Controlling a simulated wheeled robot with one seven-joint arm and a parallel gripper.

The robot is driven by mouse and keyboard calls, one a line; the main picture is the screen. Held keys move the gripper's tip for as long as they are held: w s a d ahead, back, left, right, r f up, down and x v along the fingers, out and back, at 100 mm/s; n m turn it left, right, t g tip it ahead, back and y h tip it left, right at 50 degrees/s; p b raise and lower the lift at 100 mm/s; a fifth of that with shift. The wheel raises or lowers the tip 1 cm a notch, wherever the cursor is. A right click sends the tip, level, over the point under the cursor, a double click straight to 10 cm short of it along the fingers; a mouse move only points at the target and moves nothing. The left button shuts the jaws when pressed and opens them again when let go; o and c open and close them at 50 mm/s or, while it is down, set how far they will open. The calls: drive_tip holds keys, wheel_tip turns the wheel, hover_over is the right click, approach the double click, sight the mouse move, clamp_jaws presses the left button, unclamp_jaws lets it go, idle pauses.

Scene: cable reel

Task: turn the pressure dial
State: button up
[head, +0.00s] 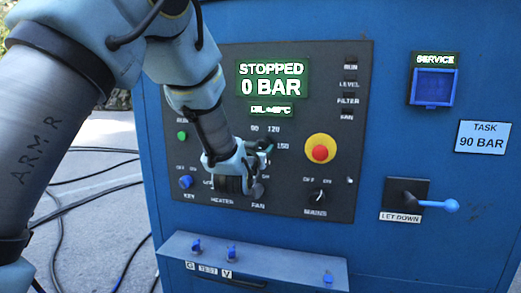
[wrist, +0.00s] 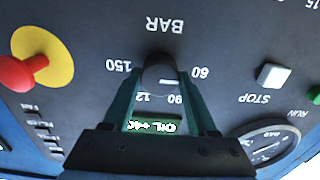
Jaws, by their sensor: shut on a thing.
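The pressure dial (wrist: 158,76) is a dark round knob with a white mark, on the dark control panel in the wrist view. Numbers 60, 90, 120 and 150 stand around it, upside down in this view. The white mark points to the side of 60 and 90; its exact setting is hard to tell. My gripper (wrist: 162,78) is shut on the dial, one finger on each side. In the head view my gripper (head: 264,150) covers the dial. The display (head: 271,78) reads STOPPED, 0 BAR. A card (head: 482,137) reads TASK 90 BAR.
A red emergency button (head: 320,149) on a yellow disc sticks out right of my gripper. A white STOP button (wrist: 272,75) and a gauge (wrist: 266,147) are close by. The let-down lever (head: 437,204) juts out at the right. Cables lie on the floor at left.

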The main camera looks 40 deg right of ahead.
drive_tip(key=shift+c, duration=1.2)
drive_tip(key=shift+m+b, duration=0.4)
drive_tip(key=shift+b, duration=0.2)
drive_tip(key=shift+m+b, duration=4.25)
drive_tip(key=shift+m, duration=1.25)
drive_tip(key=o, duration=1.4)
